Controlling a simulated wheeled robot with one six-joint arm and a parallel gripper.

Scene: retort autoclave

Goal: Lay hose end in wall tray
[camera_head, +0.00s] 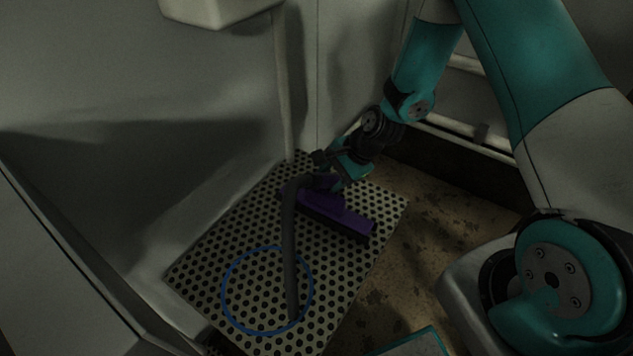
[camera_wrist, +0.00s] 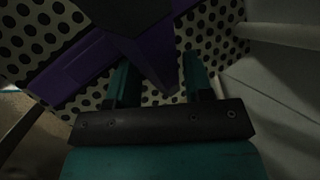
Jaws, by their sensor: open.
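A dark grey hose (camera_head: 289,250) runs over the perforated plate, its upper end bent over close to my gripper (camera_head: 322,172). Its lower end rests near the blue ring. In the wrist view my gripper (camera_wrist: 158,68) is open, its two teal fingers apart. A purple piece (camera_wrist: 85,68) lies beyond and partly between the fingers; I cannot tell whether they touch it. A dark shape at the top of the wrist view may be the hose. A pale box-like tray (camera_head: 222,10) is on the wall at the top, its inside hidden.
A purple wide-headed tool (camera_head: 340,216) lies on the perforated plate (camera_head: 205,270) beside the hose. A thin blue ring (camera_head: 224,292) lies at the front. A pale vertical pipe (camera_head: 281,90) runs down the wall below the tray. The stained brown floor (camera_head: 440,215) to the right is mostly clear.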

